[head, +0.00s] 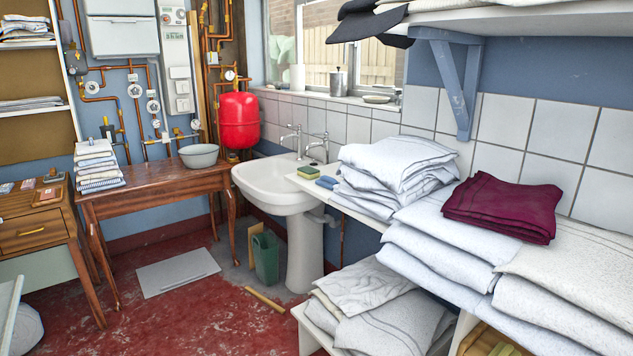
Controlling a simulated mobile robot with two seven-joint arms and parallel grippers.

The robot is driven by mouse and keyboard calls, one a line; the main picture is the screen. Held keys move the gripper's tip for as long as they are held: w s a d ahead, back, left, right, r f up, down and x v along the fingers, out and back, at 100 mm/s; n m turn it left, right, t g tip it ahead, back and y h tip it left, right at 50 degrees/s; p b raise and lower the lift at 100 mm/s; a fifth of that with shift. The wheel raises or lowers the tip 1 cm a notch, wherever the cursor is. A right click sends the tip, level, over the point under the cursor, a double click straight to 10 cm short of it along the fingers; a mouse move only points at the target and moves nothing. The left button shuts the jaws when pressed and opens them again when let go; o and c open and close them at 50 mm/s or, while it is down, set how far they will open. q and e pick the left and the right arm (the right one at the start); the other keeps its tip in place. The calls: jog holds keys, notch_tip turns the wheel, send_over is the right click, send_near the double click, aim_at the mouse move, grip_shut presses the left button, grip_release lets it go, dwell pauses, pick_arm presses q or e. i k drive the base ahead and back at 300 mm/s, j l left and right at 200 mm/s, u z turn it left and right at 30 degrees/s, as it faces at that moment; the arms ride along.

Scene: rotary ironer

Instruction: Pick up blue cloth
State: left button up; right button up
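A small dark blue flat piece (326,182), which looks like a folded blue cloth, lies on the ledge at the right side of the white sink (265,185). It is beside a yellow-and-green sponge (308,172) and close to a stack of folded white linens (385,175). It is too small to tell its fabric. Neither of my grippers shows in the head view.
A folded dark red cloth (502,207) lies on piled white linens at right, below a bracketed shelf (500,20). A wooden table (150,190) with a grey bowl (199,155) stands left. The red floor at front left is mostly clear.

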aim_at(326, 181)
jog(key=z, duration=1.05)
jog(key=i+j+z, duration=0.1)
jog(key=j+z, duration=0.15)
jog(key=z, duration=0.2)
jog(key=j+z, duration=0.3)
jog(key=z, duration=0.15)
jog(key=j+z, duration=0.55)
jog(key=j, duration=0.15)
jog(key=k+j+z, duration=0.2)
jog(key=j, duration=0.15)
jog(key=j+z, duration=0.15)
jog(key=j, duration=0.25)
jog(key=k+j+z, duration=0.2)
jog(key=j, duration=0.15)
jog(key=k+j+z, duration=0.15)
jog(key=j, duration=0.15)
jog(key=k+j, duration=0.25)
jog(key=j, duration=0.2)
jog(key=k+j+z, duration=0.15)
jog(key=j, duration=0.35)
jog(key=k+j, duration=0.4)
